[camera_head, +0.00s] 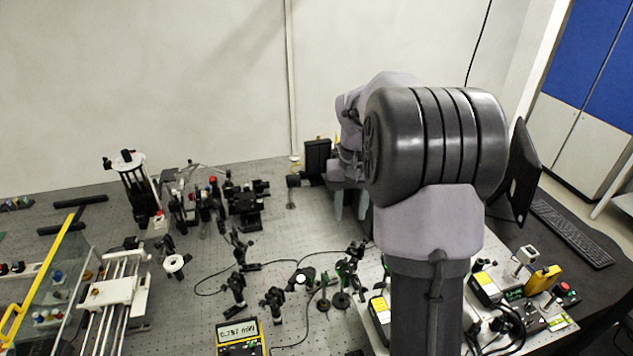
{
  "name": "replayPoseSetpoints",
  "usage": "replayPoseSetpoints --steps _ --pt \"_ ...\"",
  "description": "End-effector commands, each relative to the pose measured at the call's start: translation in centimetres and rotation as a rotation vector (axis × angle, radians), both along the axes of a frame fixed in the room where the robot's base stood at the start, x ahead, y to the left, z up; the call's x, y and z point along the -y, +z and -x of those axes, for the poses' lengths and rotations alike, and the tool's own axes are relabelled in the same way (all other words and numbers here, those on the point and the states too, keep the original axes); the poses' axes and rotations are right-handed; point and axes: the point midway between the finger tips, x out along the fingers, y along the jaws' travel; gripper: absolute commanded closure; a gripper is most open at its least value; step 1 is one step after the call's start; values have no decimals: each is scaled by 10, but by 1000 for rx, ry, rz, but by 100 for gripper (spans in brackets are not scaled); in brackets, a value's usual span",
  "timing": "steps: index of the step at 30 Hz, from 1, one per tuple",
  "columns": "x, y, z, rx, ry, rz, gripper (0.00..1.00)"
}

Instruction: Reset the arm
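My arm rises from the lower right of the head view and bends away over the optical bench. Its large dark joint fills the right of centre and hides much of the bench behind it. My gripper (350,203) is partly visible beyond the joint, with pale fingers pointing down beside a black block. The arm's own links cover most of it. I cannot tell whether its fingers are apart or together, or whether they touch anything.
The perforated optical bench (215,310) carries several black optic mounts (245,205). A yellow meter (238,338) stands at the front. A clear enclosure with a yellow edge (48,265) is at left. A monitor (523,172) and keyboard (572,232) are at right.

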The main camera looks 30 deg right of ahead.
Motion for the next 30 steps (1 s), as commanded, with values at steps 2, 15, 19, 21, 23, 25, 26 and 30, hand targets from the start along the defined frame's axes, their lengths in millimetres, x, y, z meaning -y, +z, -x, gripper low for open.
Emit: replayPoseSetpoints --steps 2,15,19,21,23,25,26,30 --pt "-1 0 0 2 1 0 61" --pt "-223 -94 148 410 83 -75 61" --pt "-253 -135 192 493 91 -125 61" --pt "-260 -145 203 514 93 -142 61" --pt "-262 -147 207 524 92 -149 61" --pt "-263 -146 209 526 90 -151 61" --pt "-263 -145 209 526 90 -151 61" --pt "-262 -144 208 524 90 -150 61"
